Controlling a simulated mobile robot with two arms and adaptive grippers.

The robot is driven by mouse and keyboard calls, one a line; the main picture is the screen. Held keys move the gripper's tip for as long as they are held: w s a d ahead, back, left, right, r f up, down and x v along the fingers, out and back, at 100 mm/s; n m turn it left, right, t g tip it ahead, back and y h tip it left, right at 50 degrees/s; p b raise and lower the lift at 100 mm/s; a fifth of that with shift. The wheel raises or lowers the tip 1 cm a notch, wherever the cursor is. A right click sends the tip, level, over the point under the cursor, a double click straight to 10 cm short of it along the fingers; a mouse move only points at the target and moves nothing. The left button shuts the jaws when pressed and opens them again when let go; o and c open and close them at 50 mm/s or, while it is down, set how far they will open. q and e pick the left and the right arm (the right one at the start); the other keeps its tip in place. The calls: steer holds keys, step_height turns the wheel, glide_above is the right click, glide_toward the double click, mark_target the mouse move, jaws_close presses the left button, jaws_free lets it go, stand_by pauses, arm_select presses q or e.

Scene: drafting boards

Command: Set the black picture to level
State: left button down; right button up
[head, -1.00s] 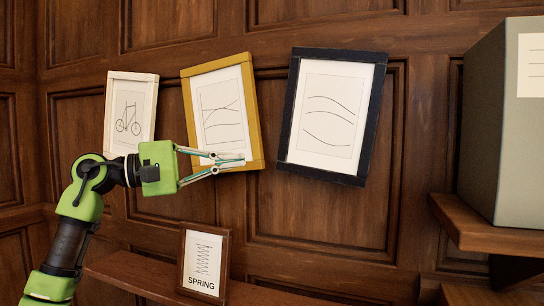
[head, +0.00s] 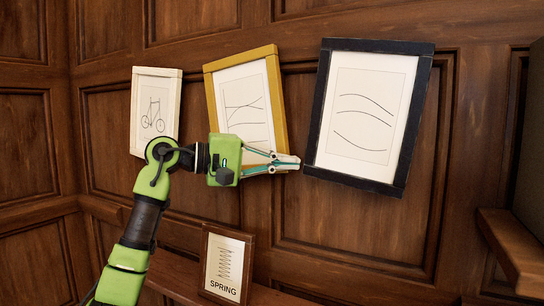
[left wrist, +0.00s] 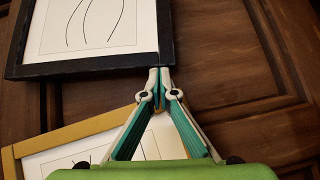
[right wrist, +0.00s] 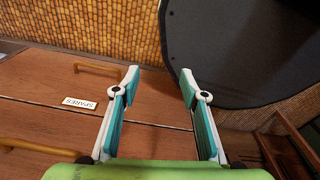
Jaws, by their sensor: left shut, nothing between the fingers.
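The black picture (head: 366,117), with curved lines on white, hangs tilted on the panelled wall. Its top leans right and its lower right corner hangs lower than its lower left. My left gripper (head: 298,162) is shut and empty, its tips close to that lower left corner. In the left wrist view, the shut tips (left wrist: 160,76) sit at a corner of the black frame (left wrist: 85,66); I cannot tell whether they touch. My right gripper (right wrist: 158,80) is open and empty in the right wrist view, away from the picture.
The yellow picture (head: 276,95) is behind my left gripper, with the white bicycle picture (head: 155,112) farther left. A brown SPRING frame (head: 225,262) stands on a ledge below. A shelf (head: 515,255) juts out at right. A drawer labelled SPARES (right wrist: 79,102) is near my right gripper.

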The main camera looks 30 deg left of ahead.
mark_target(310, 173)
arm_select(q)
steer(key=shift+d, duration=0.15)
steer(key=d+f+b, duration=0.1)
steer(key=f+b, duration=0.1)
steer(key=b, duration=0.1)
steer(key=shift+d+n+h, duration=0.3)
steer(key=shift+d+h, duration=0.1)
steer(key=shift+d+f+t+b, duration=0.2)
steer(key=shift+d+t+b, duration=0.1)
steer(key=shift+b, duration=0.3)
steer(key=shift+w+d, duration=0.1)
steer(key=shift+d, duration=0.2)
steer(key=shift+r, duration=0.1)
arm_select(e)
steer(key=f, duration=0.2)
steer(key=s+f, duration=0.1)
steer(key=f, duration=0.1)
steer(key=shift+f, duration=0.2)
steer(key=shift+a+f, duration=0.1)
